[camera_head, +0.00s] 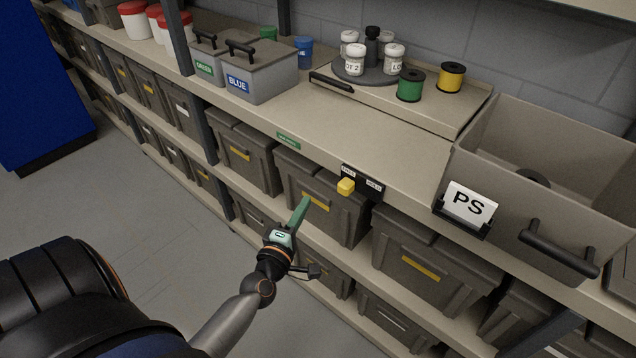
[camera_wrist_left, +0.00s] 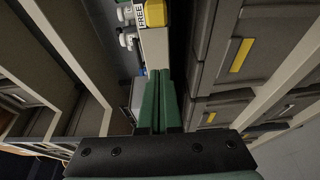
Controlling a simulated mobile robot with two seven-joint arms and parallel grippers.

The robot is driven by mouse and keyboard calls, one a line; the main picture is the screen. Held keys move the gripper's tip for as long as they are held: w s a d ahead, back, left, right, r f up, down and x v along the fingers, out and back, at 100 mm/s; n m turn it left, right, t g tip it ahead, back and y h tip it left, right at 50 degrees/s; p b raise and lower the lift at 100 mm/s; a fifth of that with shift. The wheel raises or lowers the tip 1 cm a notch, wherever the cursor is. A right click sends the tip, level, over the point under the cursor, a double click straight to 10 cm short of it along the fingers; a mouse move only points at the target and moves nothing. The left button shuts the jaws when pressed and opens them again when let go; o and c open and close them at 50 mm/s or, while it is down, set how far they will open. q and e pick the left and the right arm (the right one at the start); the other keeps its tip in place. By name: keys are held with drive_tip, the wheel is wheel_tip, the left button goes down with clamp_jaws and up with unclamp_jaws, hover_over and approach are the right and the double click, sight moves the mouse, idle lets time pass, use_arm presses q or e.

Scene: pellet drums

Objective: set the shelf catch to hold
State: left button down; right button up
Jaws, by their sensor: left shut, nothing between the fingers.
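The shelf catch is a black plate (camera_head: 362,184) on the front edge of the shelf, with a FREE label on its left and a HOLD label on its right. Its yellow knob (camera_head: 346,187) sits at the left end, below the FREE label. In the left wrist view the FREE label (camera_wrist_left: 155,14) and the yellow knob (camera_wrist_left: 159,48) show just past the fingertips. My left gripper (camera_head: 304,202) has its green fingers shut and empty, to the left of and below the knob in the head view, apart from it. My right gripper is in neither view.
A large grey PS bin (camera_head: 500,170) stands on the shelf right of the catch. A raised platform (camera_head: 440,112) holds white jars and green and yellow spools. Lidded grey boxes (camera_head: 262,85) stand left. Dark drawer bins (camera_head: 325,205) fill the shelf below.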

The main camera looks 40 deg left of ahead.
sight(346, 187)
use_arm(q)
drive_tip(key=w+d+p, duration=0.1)
drive_tip(key=w, duration=0.7)
drive_tip(key=shift+w+d, duration=0.3)
drive_tip(key=shift+w, duration=0.05)
